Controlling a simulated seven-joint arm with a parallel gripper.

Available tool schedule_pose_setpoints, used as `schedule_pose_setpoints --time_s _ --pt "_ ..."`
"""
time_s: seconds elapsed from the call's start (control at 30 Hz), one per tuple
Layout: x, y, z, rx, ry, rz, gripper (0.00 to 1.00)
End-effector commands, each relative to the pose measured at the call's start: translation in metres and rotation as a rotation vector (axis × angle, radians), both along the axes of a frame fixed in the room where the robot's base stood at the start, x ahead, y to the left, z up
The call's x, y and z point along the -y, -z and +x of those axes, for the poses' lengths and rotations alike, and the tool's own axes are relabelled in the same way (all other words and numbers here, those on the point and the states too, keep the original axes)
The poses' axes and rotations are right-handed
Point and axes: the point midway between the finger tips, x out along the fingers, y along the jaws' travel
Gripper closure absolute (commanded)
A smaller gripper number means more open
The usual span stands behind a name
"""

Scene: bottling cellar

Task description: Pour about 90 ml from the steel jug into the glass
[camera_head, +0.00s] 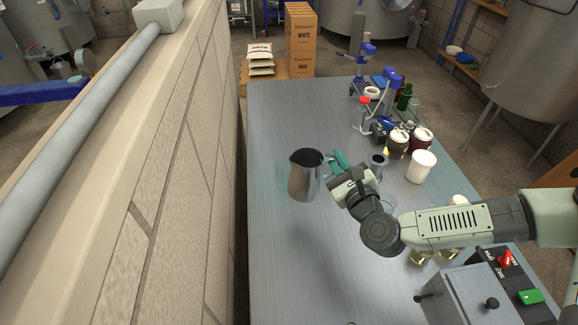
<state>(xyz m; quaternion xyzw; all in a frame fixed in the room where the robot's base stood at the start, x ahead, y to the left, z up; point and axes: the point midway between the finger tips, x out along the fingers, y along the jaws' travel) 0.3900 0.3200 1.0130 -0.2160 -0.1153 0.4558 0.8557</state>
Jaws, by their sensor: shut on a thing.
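The steel jug (304,181) is near the middle of the table, upright or nearly so, with its dark open mouth facing up. My gripper (339,165) is at the jug's right side, its green fingers shut on it on the handle side. I cannot tell for sure whether the jug's base touches the table. A small greyish vessel (378,161) stands just right of my gripper, partly covered by it. A clear glass-like vessel (414,104) stands at the far right. I cannot tell which is the task's glass.
A white cup (421,167), two lidded jars (397,144) (421,139) and a blue stand (393,84) line the table's right side. A control box (478,296) is at the front right. A wall (187,150) runs along the left. The table's left part is clear.

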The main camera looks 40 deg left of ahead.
Motion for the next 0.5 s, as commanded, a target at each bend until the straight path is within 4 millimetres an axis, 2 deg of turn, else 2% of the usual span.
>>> schedule_pose_setpoints --time_s 0.1,0.23,0.33,0.5 --pt "-0.027 -0.008 0.028 0.009 -0.048 0.001 1.0" --pt "-0.048 -0.013 0.063 0.015 -0.091 -0.003 1.0" --pt "-0.056 -0.014 0.094 0.022 -0.107 -0.007 1.0" --pt "-0.054 -0.007 0.141 0.028 -0.109 -0.013 1.0"
